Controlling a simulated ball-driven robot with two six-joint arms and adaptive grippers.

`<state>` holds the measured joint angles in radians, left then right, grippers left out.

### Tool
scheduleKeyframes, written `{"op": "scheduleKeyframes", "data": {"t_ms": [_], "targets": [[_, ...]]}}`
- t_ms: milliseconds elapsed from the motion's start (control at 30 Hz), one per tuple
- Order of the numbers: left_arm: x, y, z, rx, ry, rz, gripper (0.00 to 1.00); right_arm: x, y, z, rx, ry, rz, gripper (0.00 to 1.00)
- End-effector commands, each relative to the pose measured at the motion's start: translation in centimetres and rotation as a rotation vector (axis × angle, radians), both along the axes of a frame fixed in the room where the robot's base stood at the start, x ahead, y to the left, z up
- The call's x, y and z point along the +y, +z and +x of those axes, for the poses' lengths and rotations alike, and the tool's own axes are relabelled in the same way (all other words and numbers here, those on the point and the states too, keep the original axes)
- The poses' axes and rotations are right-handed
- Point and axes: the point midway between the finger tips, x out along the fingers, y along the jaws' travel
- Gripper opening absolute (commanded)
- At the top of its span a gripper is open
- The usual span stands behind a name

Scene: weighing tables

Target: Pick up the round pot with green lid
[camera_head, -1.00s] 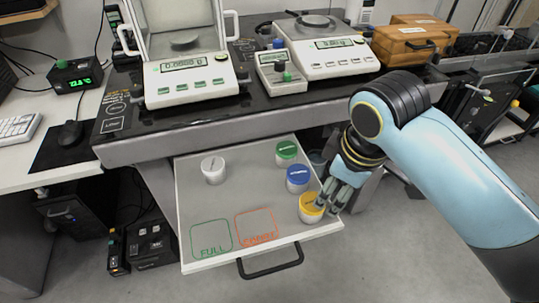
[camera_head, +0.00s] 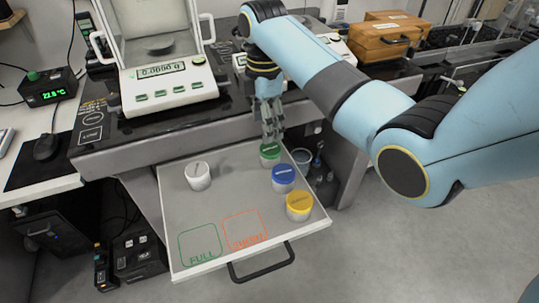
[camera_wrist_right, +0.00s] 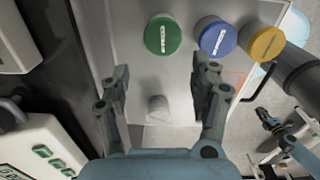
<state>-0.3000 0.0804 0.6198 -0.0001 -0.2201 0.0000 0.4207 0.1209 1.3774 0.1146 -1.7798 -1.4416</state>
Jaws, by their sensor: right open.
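The round pot with green lid (camera_head: 270,153) stands upright in the pulled-out drawer (camera_head: 215,210), at its back right. It also shows in the right wrist view (camera_wrist_right: 162,35), top centre, lid up. My right gripper (camera_head: 272,138) hangs pointing down just above and behind this pot in the head view, its fingers partly covering the lid. In the right wrist view my right gripper (camera_wrist_right: 160,80) has its fingers spread, with nothing between them; the green lid lies beyond the fingertips. My left gripper is not in view.
A blue-lidded pot (camera_head: 284,177) and a yellow-lidded pot (camera_head: 299,205) stand in front of the green one. A white pot (camera_head: 197,175) stands at the drawer's left. The bench edge (camera_head: 150,140) and a balance (camera_head: 165,85) are behind. The drawer's front, with green and orange outlines, is clear.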

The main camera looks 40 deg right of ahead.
Motion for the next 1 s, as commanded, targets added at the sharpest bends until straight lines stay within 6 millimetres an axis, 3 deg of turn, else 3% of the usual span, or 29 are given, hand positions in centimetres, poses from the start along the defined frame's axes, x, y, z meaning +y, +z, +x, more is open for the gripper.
{"op": "scheduleKeyframes", "data": {"t_ms": [100,367,633,933,1000], "targets": [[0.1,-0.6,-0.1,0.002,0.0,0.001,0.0,0.0,-2.4,-0.2,0.003,-0.001,0.0,0.63],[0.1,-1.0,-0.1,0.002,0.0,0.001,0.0,-0.3,-4.8,-0.3,0.001,-0.002,-0.001,0.63],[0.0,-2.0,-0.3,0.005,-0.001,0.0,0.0,-1.1,-8.8,-0.7,0.002,-0.003,-0.001,0.63],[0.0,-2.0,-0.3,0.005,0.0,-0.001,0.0,-1.1,-9.3,-0.7,-0.002,-0.003,-0.001,0.63],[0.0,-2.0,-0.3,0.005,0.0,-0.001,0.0,-1.1,-9.3,-0.7,-0.002,-0.003,-0.001,0.57]]}}
